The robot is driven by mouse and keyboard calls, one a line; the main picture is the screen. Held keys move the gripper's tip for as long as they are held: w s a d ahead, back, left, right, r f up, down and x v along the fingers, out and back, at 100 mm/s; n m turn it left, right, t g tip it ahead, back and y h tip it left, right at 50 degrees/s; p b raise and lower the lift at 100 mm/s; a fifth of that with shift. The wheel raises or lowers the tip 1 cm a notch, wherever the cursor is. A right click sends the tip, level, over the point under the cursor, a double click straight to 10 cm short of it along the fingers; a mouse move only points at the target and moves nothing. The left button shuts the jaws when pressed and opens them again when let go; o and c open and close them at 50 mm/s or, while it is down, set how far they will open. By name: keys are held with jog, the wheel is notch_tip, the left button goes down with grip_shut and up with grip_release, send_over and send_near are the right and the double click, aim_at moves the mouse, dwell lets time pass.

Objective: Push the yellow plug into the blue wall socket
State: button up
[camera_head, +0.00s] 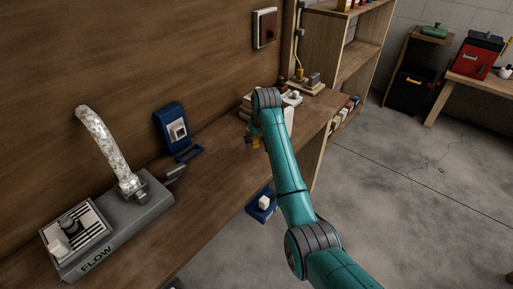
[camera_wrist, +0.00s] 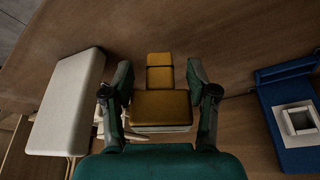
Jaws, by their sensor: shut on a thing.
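The yellow plug (camera_wrist: 160,100) sits between the two fingers of my gripper (camera_wrist: 160,98) in the wrist view, and the gripper is shut on it. In the head view a small yellow part of the plug (camera_head: 255,143) shows beside my gripper (camera_head: 251,136), which the arm partly hides. The blue wall socket (camera_head: 165,114) is on the wooden wall, left of my gripper, with a pale square opening. In the wrist view the blue socket (camera_wrist: 276,98) is at the right edge, apart from the plug.
A blue bracket (camera_head: 189,154) lies just below the socket. A grey unit marked FLOW (camera_head: 120,235) with a silver hose (camera_head: 103,145) stands at left. A blue box with a white knob (camera_head: 262,205) is below the counter edge. A white block (camera_wrist: 68,105) is left of my gripper.

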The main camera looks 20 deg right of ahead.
jog(key=shift+r, duration=2.6)
